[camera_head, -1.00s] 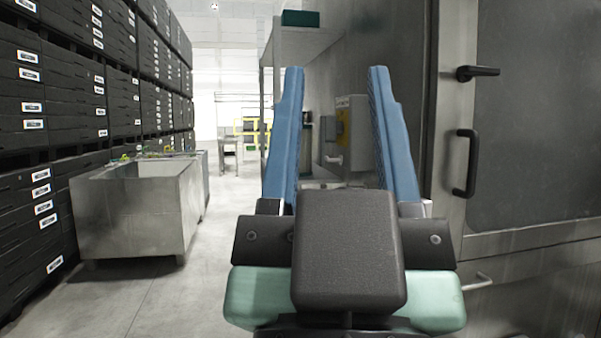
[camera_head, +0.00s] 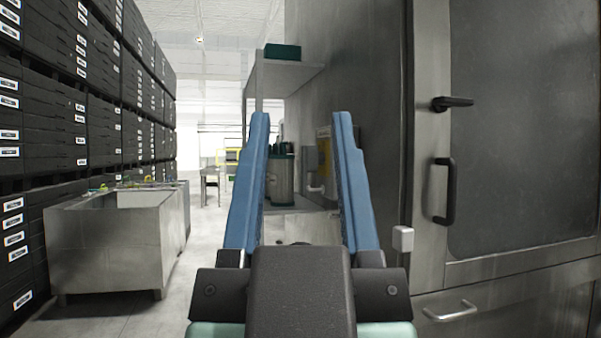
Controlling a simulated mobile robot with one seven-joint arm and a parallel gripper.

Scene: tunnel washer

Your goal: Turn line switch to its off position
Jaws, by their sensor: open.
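The line switch appears to be the grey wall box with a yellow plate (camera_head: 324,150), on the machine's side wall just left of my right finger. That finger covers much of it, so the switch position cannot be read. A small grey handle-like part (camera_head: 314,187) sticks out low at its left. My gripper (camera_head: 301,117) points forward with its two blue fingers wide apart and nothing between them. The box lies beyond the fingers, and no contact shows.
A grey metal machine with a door (camera_head: 525,140) and black handles (camera_head: 446,190) stands close on the right. A shelf (camera_head: 284,76) and a cylindrical container (camera_head: 280,178) are ahead. A metal bin (camera_head: 110,245) and stacked black crates (camera_head: 85,120) line the left, beside clear floor.

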